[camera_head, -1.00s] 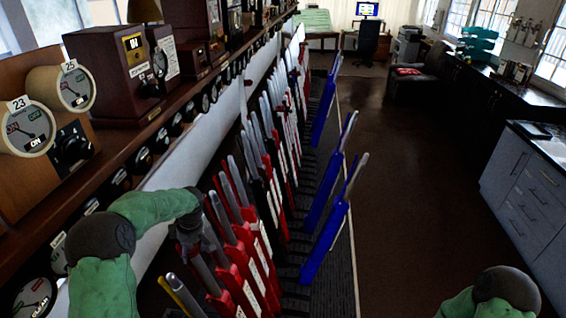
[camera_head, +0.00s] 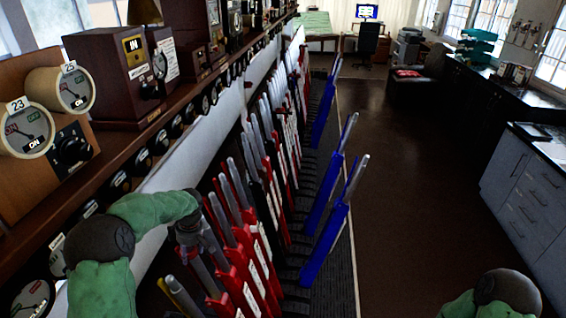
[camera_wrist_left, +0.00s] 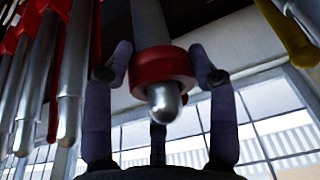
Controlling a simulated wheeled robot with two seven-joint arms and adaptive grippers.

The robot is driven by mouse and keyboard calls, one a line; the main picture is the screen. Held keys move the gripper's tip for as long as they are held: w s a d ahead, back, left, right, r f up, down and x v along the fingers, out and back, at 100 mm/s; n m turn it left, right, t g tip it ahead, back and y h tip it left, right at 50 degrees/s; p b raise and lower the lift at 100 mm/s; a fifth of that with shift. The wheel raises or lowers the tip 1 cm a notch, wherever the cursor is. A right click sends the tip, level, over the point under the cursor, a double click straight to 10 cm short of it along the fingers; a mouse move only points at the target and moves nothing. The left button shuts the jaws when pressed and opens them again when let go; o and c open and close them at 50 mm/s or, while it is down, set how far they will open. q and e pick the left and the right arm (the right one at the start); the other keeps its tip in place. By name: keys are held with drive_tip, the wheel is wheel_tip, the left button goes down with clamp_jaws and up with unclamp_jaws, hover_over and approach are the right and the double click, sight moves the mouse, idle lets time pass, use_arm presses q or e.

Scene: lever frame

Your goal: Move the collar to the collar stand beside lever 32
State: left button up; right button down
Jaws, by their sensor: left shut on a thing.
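The collar (camera_wrist_left: 163,67) is a red ring. In the left wrist view it sits around the silver handle of a lever (camera_wrist_left: 162,102), with the rounded tip poking out past it. My left gripper (camera_wrist_left: 163,60) has its fingers closed on both sides of the collar. My right gripper is out of view. I cannot pick out the collar stand or read lever 32's number.
Red levers (camera_head: 245,262) stand close beside my left gripper. Blue levers (camera_head: 328,225) lean out to the right. The instrument shelf (camera_head: 130,150) runs along the left. A yellow-handled lever (camera_wrist_left: 288,35) is near in the wrist view. The floor (camera_head: 410,180) to the right is clear.

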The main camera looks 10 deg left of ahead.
use_arm(q)
drive_tip(key=shift+s+a+r+p, duration=0.1)
drive_tip(key=shift+a+r+p, duration=0.3)
drive_tip(key=shift+r, duration=0.95)
drive_tip(key=shift+a+r+p, duration=0.15)
drive_tip(key=shift+r+p, duration=0.45)
drive_tip(key=shift+r, duration=0.8)
drive_tip(key=shift+s+a+r+p, duration=0.1)
drive_tip(key=shift+a+r+p, duration=0.3)
drive_tip(key=shift+r, duration=0.95)
drive_tip(key=shift+d, duration=0.1)
drive_tip(key=shift+f, duration=0.1)
